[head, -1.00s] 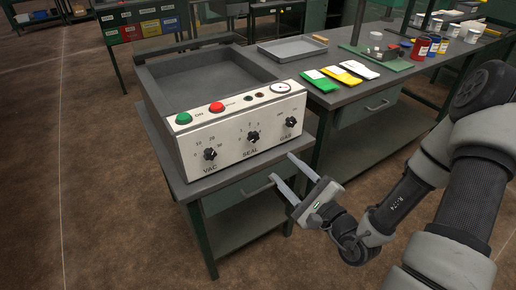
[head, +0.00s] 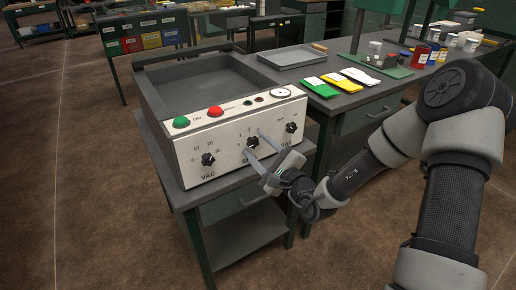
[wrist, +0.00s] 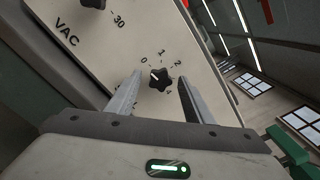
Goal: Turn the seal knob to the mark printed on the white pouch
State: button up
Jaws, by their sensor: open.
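The SEAL knob (head: 253,142) is a small black lobed knob in the middle of the machine's white front panel. In the wrist view the knob (wrist: 161,81) sits between my fingertips, and its light pointer line seems to face the 0. My gripper (head: 254,141) is open, with one finger on each side of the knob and a gap at both sides in the wrist view (wrist: 160,77). The white pouch (head: 360,76) lies on the bench at the right of a green and a yellow pouch. Its printed mark is too small to read.
The VAC knob (head: 208,159) is left of the SEAL knob, and the GAS knob (head: 291,127) is right. Green (head: 181,122) and red (head: 215,111) buttons sit on the panel's upper part. A grey tray (head: 291,55) stands on the bench behind.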

jog(key=c, duration=1)
jog(key=shift+c, duration=0.2)
jog(key=shift+p, duration=0.35)
